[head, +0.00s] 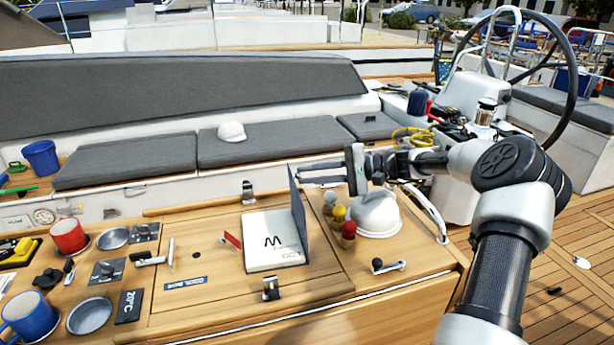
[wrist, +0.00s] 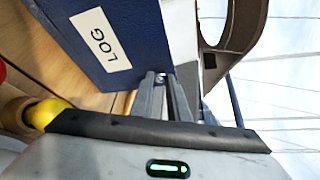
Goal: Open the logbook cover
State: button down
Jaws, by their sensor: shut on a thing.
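The logbook (head: 272,255) lies on the wooden table with its white inside page facing up. Its dark cover (head: 299,212) stands raised, roughly upright, along the book's right side. In the wrist view the cover is blue (wrist: 70,35) with a white LOG label (wrist: 103,38). My gripper (head: 305,174) reaches in from the right and is shut on the cover near its upper edge. In the wrist view the fingers (wrist: 163,88) close together at the cover's edge, so part of the grip is hidden.
A white dome (head: 376,215) and several small round-topped pegs, one yellow (head: 338,213), stand just right of the book. A red marker (head: 231,239) lies to its left. Metal latches (head: 270,288) sit at the front and back. Mugs and dishes crowd the left end.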

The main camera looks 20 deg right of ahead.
dwell(0.3)
jog(key=c, duration=1.7)
grip_release()
jog(key=v, duration=1.7)
jog(key=shift+s+d+r+b, duration=0.1)
jog(key=shift+d+b, duration=0.1)
jog(key=shift+b, duration=0.1)
